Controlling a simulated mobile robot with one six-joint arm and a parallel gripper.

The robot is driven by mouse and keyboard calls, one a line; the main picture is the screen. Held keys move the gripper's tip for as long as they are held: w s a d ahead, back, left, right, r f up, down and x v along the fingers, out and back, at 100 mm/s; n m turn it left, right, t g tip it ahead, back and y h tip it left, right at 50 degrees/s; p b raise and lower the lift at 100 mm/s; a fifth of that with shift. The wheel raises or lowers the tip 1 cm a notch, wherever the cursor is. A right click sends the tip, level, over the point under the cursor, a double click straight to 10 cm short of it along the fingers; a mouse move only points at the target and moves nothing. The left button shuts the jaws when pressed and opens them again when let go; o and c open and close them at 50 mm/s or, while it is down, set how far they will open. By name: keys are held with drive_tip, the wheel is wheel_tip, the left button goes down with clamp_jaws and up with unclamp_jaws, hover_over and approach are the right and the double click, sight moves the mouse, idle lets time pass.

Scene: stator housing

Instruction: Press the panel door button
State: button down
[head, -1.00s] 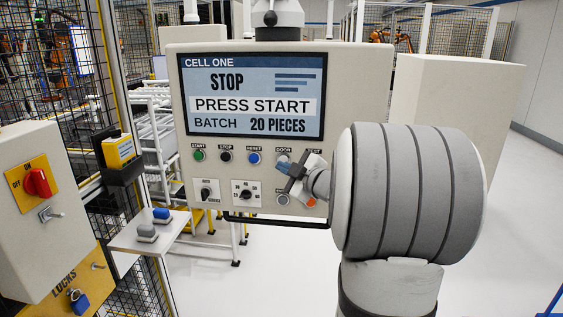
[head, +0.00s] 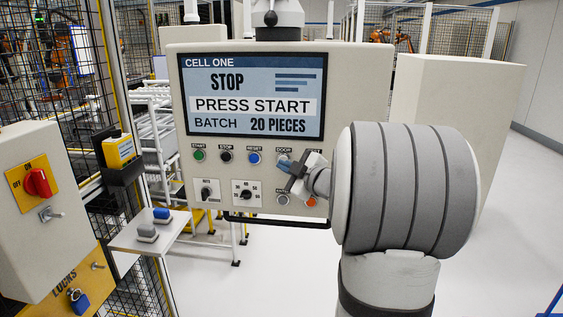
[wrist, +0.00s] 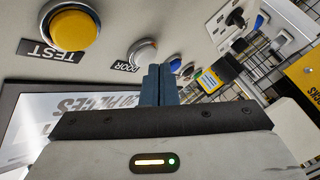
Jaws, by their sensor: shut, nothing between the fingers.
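The panel (head: 350,90) stands ahead with its DOOR label (head: 284,150) in the row under the screen. The door button beneath that label is mostly hidden by my gripper (head: 284,166) in the head view. In the wrist view the door button (wrist: 146,48) shows as a pale rounded edge beside the DOOR label (wrist: 127,66). My gripper (wrist: 159,68) has its blue fingers shut together and empty, their tips just in front of the button. I cannot tell whether they touch it.
The yellow test button (wrist: 76,28) is beside the door button. Green start (head: 199,155), black stop (head: 226,157) and blue reset (head: 254,158) buttons lie to the left. Knobs (head: 246,194) sit below, above a dark rail (head: 275,221). The screen (head: 250,95) reads STOP, PRESS START.

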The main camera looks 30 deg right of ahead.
drive_tip(key=shift+w+d, duration=0.25)
drive_tip(key=shift+w, duration=0.1)
idle(0.5)
drive_tip(key=shift+s+a, duration=0.1)
drive_tip(key=shift+s, duration=0.05)
drive_tip(key=shift+s+a, duration=0.45)
drive_tip(key=shift+s, duration=0.15)
drive_tip(key=s+a, duration=0.1)
drive_tip(key=s+a+b, duration=0.1)
drive_tip(key=s, duration=0.1)
drive_tip(key=s+a, duration=0.1)
drive_tip(key=s, duration=0.1)
drive_tip(key=shift+a, duration=0.15)
idle(0.9)
